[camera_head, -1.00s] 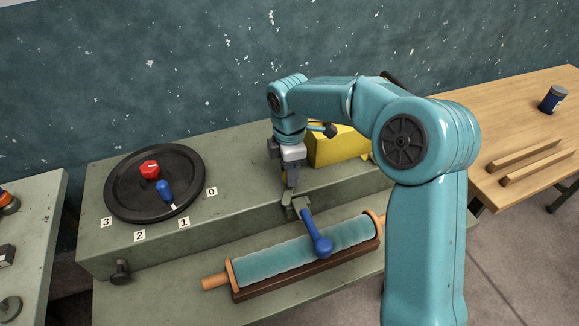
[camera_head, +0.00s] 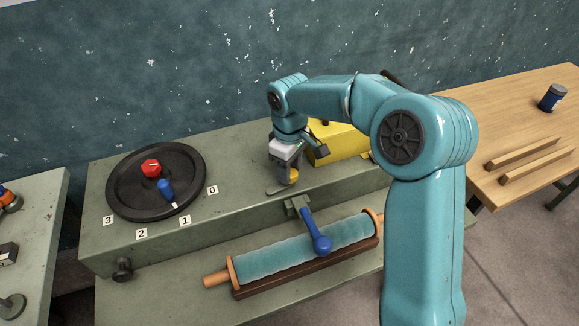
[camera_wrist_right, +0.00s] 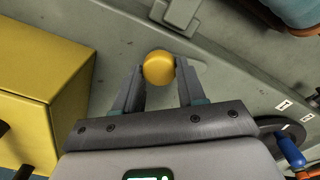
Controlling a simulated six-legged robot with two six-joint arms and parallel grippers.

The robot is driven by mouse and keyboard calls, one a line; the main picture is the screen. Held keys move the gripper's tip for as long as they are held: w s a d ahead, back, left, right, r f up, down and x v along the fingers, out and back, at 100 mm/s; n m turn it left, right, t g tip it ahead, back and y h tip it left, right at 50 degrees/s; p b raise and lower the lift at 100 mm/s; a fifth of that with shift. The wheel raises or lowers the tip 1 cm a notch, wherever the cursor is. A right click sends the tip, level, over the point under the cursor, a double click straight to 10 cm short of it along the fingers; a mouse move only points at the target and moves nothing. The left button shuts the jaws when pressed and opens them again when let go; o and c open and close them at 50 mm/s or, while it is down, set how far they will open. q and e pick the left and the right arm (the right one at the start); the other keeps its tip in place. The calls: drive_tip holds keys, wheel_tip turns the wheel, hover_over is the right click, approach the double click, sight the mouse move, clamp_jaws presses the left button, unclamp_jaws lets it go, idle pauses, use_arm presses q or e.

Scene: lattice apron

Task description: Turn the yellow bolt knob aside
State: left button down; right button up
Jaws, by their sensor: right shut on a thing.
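The yellow bolt knob (camera_head: 292,176) sits on the green-grey bench top, on a flat grey plate, partly hidden by my right gripper in the head view. In the right wrist view the round yellow knob (camera_wrist_right: 159,67) lies between the two fingertips. My right gripper (camera_head: 287,178) reaches down onto it from above, and it also shows in the right wrist view (camera_wrist_right: 160,78), shut on the knob. My left gripper is in neither view.
A blue-handled lever (camera_head: 316,232) stands just in front, above a teal roller (camera_head: 290,254). A yellow box (camera_head: 343,142) is close behind on the right. A black dial (camera_head: 122,193) with a red knob (camera_head: 151,168) and blue handle is left. The bench between dial and gripper is clear.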

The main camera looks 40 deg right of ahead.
drive_tip(key=shift+w+r+m, duration=0.1)
drive_tip(key=shift+r+m, duration=0.1)
drive_tip(key=shift+m, duration=0.5)
drive_tip(key=o, duration=1.1)
drive_tip(key=shift+f, duration=0.1)
wheel_tip(320, 180, up, 16)
drive_tip(key=shift+r+p, duration=0.2)
drive_tip(key=shift+p, duration=0.8)
drive_tip(key=shift+s, duration=0.25)
